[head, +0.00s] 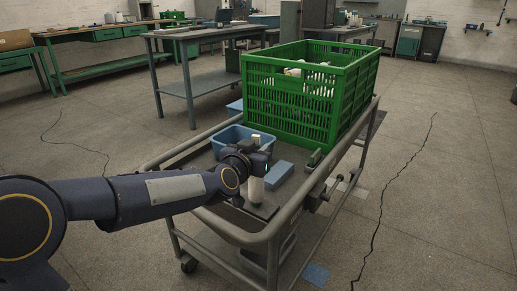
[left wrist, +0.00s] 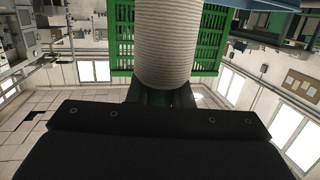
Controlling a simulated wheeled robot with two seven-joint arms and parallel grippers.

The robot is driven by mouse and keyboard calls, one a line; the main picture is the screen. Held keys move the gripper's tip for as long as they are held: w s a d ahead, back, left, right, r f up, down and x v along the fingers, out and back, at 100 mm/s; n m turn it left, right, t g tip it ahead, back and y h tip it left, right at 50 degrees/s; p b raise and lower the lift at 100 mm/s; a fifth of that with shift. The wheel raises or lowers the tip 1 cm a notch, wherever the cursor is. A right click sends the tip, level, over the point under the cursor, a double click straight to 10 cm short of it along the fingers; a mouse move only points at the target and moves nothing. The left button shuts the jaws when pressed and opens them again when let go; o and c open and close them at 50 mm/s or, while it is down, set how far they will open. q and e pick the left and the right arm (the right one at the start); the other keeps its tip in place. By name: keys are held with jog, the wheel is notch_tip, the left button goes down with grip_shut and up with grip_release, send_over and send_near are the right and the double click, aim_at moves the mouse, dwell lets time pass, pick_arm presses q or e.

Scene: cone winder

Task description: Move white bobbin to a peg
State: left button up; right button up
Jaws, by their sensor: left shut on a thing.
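My left gripper (head: 258,165) is shut on a white bobbin (head: 255,189) over the near end of the cart. The bobbin stands upright, and its lower part shows below the gripper. In the left wrist view the wound white bobbin (left wrist: 178,45) fills the top middle, between the dark fingers (left wrist: 162,96). Whether its bottom touches the cart top is hard to tell. I cannot make out a peg in either view. My right gripper is not in view.
The grey cart (head: 222,221) has a raised tube rail. A green crate (head: 290,101) with white things inside stands at its far end. A blue bin (head: 229,137) and a blue block (head: 279,175) lie near my gripper. A workbench (head: 205,84) stands behind.

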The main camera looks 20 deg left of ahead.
pick_arm(q)
jog(key=o, duration=1)
jog(key=p+v, duration=0.1)
jog(key=v, duration=0.7)
jog(key=shift+p, duration=0.35)
